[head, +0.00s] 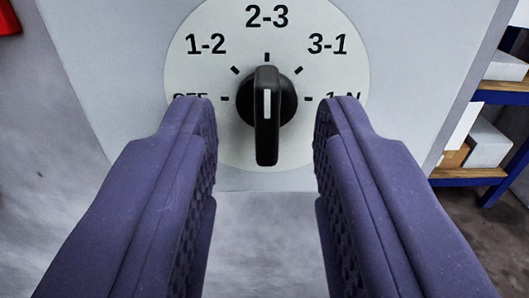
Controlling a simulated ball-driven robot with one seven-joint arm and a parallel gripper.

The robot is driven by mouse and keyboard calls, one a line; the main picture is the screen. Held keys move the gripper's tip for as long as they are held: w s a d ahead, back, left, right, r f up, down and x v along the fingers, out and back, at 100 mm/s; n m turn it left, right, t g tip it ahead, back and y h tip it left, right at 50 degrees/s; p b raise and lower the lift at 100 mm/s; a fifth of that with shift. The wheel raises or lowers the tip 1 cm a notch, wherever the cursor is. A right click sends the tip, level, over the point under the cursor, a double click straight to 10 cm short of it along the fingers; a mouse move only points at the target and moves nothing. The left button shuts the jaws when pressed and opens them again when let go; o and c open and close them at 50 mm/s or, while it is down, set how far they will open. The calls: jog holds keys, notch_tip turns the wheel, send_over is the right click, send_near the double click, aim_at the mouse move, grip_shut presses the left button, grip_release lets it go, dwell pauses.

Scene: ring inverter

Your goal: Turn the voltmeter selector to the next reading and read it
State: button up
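The voltmeter selector is a black rotary knob (267,112) with a white line on its bar handle, in the middle of the head view. It sits on a round white dial (267,38) marked OFF, 1-2, 2-3, 3-1 and 1-N. The bar stands upright, and its upper end with the white line points to 2-3. My gripper (266,125) is open, with one purple finger on each side of the knob and a clear gap to both. The fingertips partly cover the OFF and 1-N labels. No voltmeter display is in view.
The dial is on a light grey panel (110,60). A blue shelf (465,180) with white and brown boxes (487,142) stands at the right. A red object (8,18) shows at the top left corner.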

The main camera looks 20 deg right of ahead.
jog(key=p+v, duration=0.1)
jog(key=v, duration=0.5)
jog(key=w+a+r+n+y, duration=0.1)
jog(key=w+r+y, duration=0.15)
jog(key=r, duration=0.65)
jog(key=w+a+r+n+y, duration=0.1)
jog(key=r+y, duration=0.3)
jog(key=r, duration=0.6)
jog(key=s+d+r+g, duration=0.1)
jog(key=s+d+r, duration=0.1)
jog(key=s+r, duration=0.4)
jog(key=s+d+r+n, duration=0.1)
jog(key=s+d+r, duration=0.1)
jog(key=s+r, duration=0.5)
notch_tip(320, 180, up, 6)
jog(key=shift+s+f+n+g+h, duration=0.25)
jog(key=shift+s+n+g+h, duration=0.1)
jog(key=shift+g+h, duration=0.1)
jog(key=shift+d, duration=0.15)
